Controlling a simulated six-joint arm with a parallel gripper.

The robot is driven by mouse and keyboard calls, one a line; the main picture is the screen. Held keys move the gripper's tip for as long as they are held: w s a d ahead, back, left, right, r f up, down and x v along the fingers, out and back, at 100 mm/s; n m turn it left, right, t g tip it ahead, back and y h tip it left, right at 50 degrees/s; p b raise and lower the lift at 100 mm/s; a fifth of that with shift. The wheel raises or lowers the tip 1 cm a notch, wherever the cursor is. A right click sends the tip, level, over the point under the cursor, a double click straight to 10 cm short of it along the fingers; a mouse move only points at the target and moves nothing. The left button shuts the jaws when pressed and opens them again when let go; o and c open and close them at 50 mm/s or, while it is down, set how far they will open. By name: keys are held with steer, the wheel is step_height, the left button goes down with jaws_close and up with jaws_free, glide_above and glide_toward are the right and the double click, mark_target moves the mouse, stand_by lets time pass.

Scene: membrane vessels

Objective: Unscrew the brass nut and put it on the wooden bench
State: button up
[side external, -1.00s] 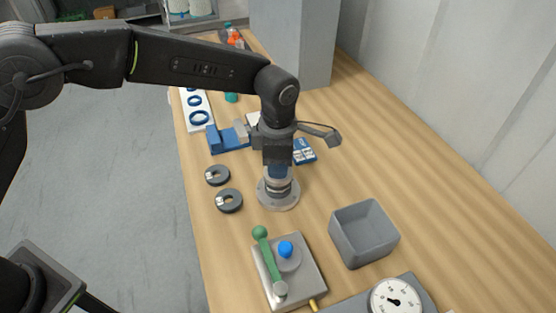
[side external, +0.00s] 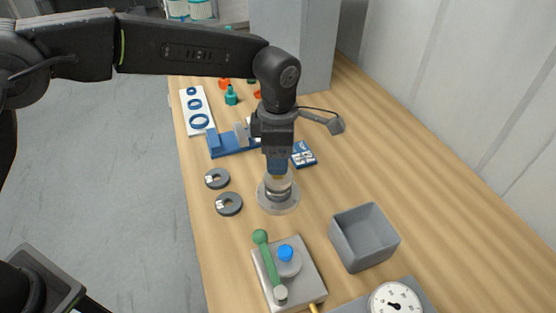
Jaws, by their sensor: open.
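The brass nut (side external: 280,178) shows as a small gold patch at the top of a round metal vessel (side external: 278,205) with a wide flange on the bench. Most of the nut is hidden by my gripper (side external: 277,173). My gripper points straight down over the vessel with its blue fingers at the nut. It is open; whether the fingers touch the nut cannot be told. The wooden bench (side external: 410,215) runs under everything, with bare wood to the right of the vessel.
Two dark slotted rings (side external: 228,212) lie left of the vessel. A grey open box (side external: 365,252) stands at the front right. A green-handled clamp plate (side external: 315,272) and a dial gauge (side external: 395,298) are in front. A blue vise-like fixture (side external: 230,151) and a white ring board (side external: 208,131) are behind.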

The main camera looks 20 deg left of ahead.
steer(key=shift+r, duration=0.3)
steer(key=o, duration=0.3)
steer(key=shift+m, duration=0.4)
steer(key=o, duration=0.3)
steer(key=m, duration=0.3)
steer(key=shift+o, duration=0.2)
steer(key=m, duration=0.8)
steer(key=shift+f, duration=0.2)
steer(key=m, duration=0.7)
steer(key=shift+f, duration=0.15)
steer(key=m, duration=0.5)
steer(key=shift+m, duration=0.3)
steer(key=m, duration=0.4)
steer(key=shift+f+m, duration=0.15)
steer(key=shift+m, duration=0.25)
steer(key=m, duration=0.6)
steer(key=shift+f, duration=0.1)
steer(key=m, duration=1.2)
steer(key=shift+m, duration=0.6)
steer(key=shift+f, duration=1.65)
